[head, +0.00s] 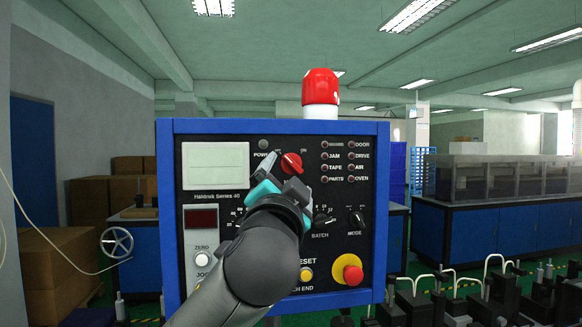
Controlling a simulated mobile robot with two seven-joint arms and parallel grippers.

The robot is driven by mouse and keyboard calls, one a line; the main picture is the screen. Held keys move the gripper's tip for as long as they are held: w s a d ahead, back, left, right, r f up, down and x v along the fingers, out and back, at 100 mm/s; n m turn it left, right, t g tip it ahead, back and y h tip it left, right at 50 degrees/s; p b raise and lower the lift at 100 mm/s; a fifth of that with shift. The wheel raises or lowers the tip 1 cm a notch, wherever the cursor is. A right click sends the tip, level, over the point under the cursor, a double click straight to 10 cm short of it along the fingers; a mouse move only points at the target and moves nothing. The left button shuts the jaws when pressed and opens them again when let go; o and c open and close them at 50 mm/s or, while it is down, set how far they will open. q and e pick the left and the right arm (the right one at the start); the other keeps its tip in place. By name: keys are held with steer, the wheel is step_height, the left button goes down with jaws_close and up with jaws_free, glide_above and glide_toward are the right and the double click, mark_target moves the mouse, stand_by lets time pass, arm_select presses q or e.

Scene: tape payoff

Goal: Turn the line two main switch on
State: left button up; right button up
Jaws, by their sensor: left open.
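The blue-framed control panel (382,215) stands upright in front of me. A red rotary switch (291,162) sits in its upper middle, right of the POWER lamp (263,144), with small labels above it on either side. Its pale mark looks slanted, but its exact setting is too small to tell. My left arm hides the panel's lower middle. My right gripper is not in view.
The panel also bears a BATCH knob (323,220), a MODE knob (357,219), a yellow button (306,274) and a red emergency button (352,274). A red beacon (320,88) stands on top. Dark machinery (500,298) fills the lower right; cartons (52,265) stand at left.

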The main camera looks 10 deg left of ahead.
mark_target(292, 164)
arm_select(q)
steer(key=shift+x, duration=2.5)
steer(key=shift+c, duration=0.3)
steer(key=c, duration=1.3)
steer(key=shift+r+m+p, duration=0.15)
steer(key=shift+m+p, duration=0.25)
steer(key=shift+p, duration=0.55)
steer(key=m+g+p, duration=0.1)
steer(key=m+p, duration=0.2)
steer(key=p, duration=0.3)
steer(key=m+g+h+p, duration=0.1)
steer(key=m+p, duration=0.2)
steer(key=p, duration=0.3)
steer(key=r+m+g+h+p, duration=0.1)
steer(key=m+p, duration=0.3)
steer(key=p, duration=0.2)
steer(key=shift+s+a+r+g, duration=0.1)
steer(key=shift+a+g, duration=0.05)
steer(key=shift+g, duration=0.15)
steer(key=shift+m+g+p, duration=0.3)
steer(key=shift+m+p, duration=0.5)
steer(key=shift+p, duration=0.05)
steer(key=shift+m, duration=0.4)
steer(key=m+g+y, duration=0.1)
steer(key=m, duration=0.2)
steer(key=shift+m+g, duration=0.4)
steer(key=shift+y, duration=0.3)
